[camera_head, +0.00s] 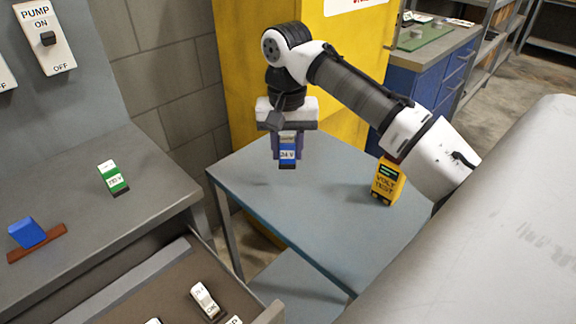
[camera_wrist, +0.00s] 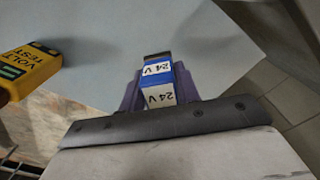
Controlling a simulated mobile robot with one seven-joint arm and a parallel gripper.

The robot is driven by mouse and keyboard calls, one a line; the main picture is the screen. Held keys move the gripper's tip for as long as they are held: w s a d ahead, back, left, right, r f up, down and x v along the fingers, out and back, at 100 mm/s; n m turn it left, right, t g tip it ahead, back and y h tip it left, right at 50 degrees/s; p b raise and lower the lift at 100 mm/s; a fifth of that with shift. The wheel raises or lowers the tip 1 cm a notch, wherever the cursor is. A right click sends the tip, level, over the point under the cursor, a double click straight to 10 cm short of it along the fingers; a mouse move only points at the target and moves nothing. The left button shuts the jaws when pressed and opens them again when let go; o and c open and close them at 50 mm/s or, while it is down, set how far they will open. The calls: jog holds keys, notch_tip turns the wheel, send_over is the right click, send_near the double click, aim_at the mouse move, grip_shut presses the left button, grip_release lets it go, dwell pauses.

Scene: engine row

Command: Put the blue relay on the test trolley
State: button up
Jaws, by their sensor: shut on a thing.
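The blue relay (camera_head: 288,154), a small blue and white block marked 24 V, is held in my gripper (camera_head: 287,152). In the wrist view the relay (camera_wrist: 157,82) sits between the purple fingers of my gripper (camera_wrist: 158,92), with its dark end pointing away. The test trolley (camera_head: 290,205) is a grey-blue table with a lower shelf. The relay hangs over the trolley's far left part in the head view. I cannot tell for certain whether it touches the top.
A yellow volt tester (camera_head: 387,182) stands on the trolley's right side. At left, a bench (camera_head: 90,220) carries a green and white relay (camera_head: 112,177) and a blue block on a brown strip (camera_head: 28,233). An open drawer (camera_head: 150,290) holds white switches. A yellow cabinet (camera_head: 240,60) stands behind.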

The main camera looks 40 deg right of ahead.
aim_at(287, 139)
jog(key=shift+f, duration=2.85)
jog(key=shift+f, duration=0.1)
jog(key=o, duration=1)
notch_tip(287, 139, up, 12)
jog(key=shift+r, duration=0.1)
